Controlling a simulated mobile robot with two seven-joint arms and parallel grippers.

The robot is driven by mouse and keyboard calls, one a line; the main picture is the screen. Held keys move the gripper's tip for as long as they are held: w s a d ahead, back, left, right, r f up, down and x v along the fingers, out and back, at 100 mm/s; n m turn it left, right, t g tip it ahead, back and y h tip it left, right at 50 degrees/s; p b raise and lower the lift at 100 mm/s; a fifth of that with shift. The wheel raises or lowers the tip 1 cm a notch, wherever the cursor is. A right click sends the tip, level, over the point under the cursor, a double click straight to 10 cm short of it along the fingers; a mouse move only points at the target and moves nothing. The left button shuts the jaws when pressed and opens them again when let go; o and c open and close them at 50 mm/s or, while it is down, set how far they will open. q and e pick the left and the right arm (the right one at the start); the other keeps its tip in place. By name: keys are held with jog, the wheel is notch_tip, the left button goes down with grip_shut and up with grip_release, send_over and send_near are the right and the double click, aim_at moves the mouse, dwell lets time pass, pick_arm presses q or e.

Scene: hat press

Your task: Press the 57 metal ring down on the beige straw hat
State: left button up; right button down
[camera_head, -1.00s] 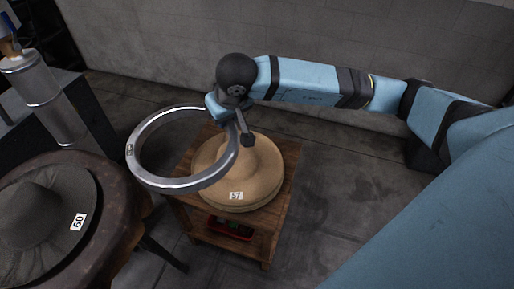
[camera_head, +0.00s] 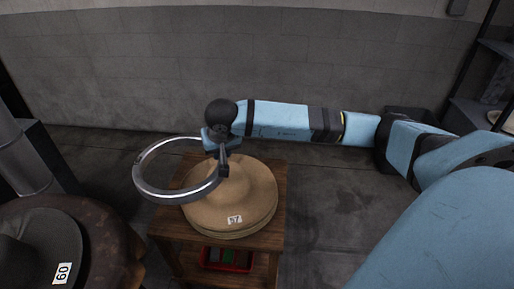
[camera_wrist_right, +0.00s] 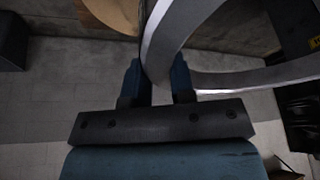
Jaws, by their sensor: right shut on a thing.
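The beige straw hat (camera_head: 258,200), tagged 57, lies brim down on a small wooden table. The metal ring (camera_head: 178,197) is held above and to the left of the hat, overlapping its left side in the head view. My right gripper (camera_head: 222,166) is shut on the ring's right side. The ring (camera_wrist_right: 166,40) also shows between the fingers of my right gripper (camera_wrist_right: 158,82) in the right wrist view. The ring's number is not readable now. My left gripper is out of view.
The wooden table (camera_head: 277,222) has a lower shelf with a red tray (camera_head: 210,262). A dark hat (camera_head: 22,252) tagged 60 rests on a round brown stand (camera_head: 108,235) at the left. A grey wall stands behind. Floor right of the table is clear.

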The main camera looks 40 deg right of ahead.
jog(key=w+d+f+m+g+h+b, duration=0.15)
jog(key=d+f+m+b, duration=0.45)
jog(key=d+f+b, duration=0.75)
send_over(259, 191)
jog(key=shift+f, duration=4.1)
jog(key=shift+s+a+f+t+h+b, duration=0.1)
jog(key=shift+a+f+t+h+b, duration=0.1)
jog(key=shift+f+b, duration=0.6)
jog(key=shift+s+a+f+t+h+b, duration=0.1)
jog(key=shift+a+f+b, duration=0.2)
jog(key=shift+f, duration=0.8)
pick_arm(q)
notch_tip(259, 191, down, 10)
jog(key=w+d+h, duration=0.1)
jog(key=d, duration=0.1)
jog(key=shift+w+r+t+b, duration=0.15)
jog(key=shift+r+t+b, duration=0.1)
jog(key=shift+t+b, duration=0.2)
pick_arm(e)
jog(key=shift+d+f, duration=0.1)
jog(key=shift+f, duration=0.6)
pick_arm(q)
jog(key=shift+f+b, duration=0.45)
pick_arm(e)
jog(key=shift+f, duration=0.7)
pick_arm(q)
jog(key=shift+b, duration=0.5)
pick_arm(e)
jog(key=shift+f, duration=0.75)
